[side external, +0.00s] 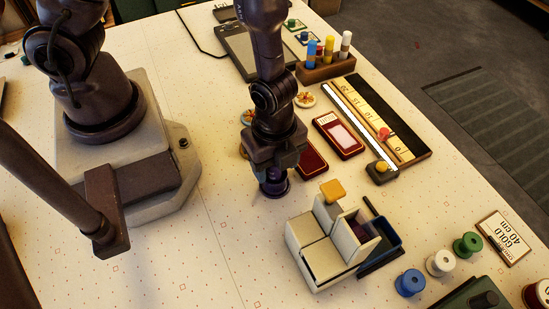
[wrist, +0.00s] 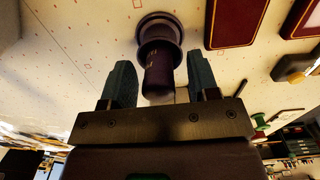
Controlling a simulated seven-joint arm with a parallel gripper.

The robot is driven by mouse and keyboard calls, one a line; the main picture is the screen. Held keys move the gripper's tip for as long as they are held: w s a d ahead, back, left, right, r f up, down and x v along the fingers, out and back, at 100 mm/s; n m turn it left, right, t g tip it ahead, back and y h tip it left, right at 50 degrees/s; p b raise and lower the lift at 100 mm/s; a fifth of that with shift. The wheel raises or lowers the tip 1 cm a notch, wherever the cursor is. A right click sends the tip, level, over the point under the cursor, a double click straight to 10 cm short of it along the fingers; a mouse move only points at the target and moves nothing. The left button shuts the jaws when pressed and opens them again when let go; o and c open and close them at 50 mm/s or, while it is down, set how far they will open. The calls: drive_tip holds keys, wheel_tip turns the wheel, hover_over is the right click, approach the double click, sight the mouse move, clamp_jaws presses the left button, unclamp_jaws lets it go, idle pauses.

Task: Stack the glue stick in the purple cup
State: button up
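The purple cup (side external: 275,190) stands on the table directly below my gripper (side external: 275,170). In the wrist view the cup (wrist: 158,22) shows as a wide round rim at the top. A dark cylinder with small pale markings, apparently the glue stick (wrist: 160,75), is lined up with the cup and seems to stand upright in it; how deep it sits I cannot tell. My gripper's two teal fingers (wrist: 159,62) are on either side of the cylinder, with a visible gap on each side. In the side view the fingers largely hide the cylinder.
A cream box-like holder (side external: 320,245) with a yellow knob stands just right of the cup. Dark red cases (side external: 338,135) lie behind. A ruler board (side external: 375,120) and a marker rack (side external: 327,65) are farther back. Thread spools (side external: 440,263) stand front right. The table left of the cup is clear.

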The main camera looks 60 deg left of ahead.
wheel_tip(320, 180, up, 13)
drive_tip(key=s+a+r+n+t, duration=0.1)
drive_tip(key=a+r+n+t, duration=0.1)
drive_tip(key=a+r+n, duration=0.5)
drive_tip(key=s+a+r+n+t, duration=0.2)
drive_tip(key=a+r+n+t, duration=0.1)
drive_tip(key=a+r+n, duration=0.4)
wheel_tip(320, 180, up, 3)
drive_tip(key=n, duration=0.3)
drive_tip(key=shift+s+t, duration=0.3)
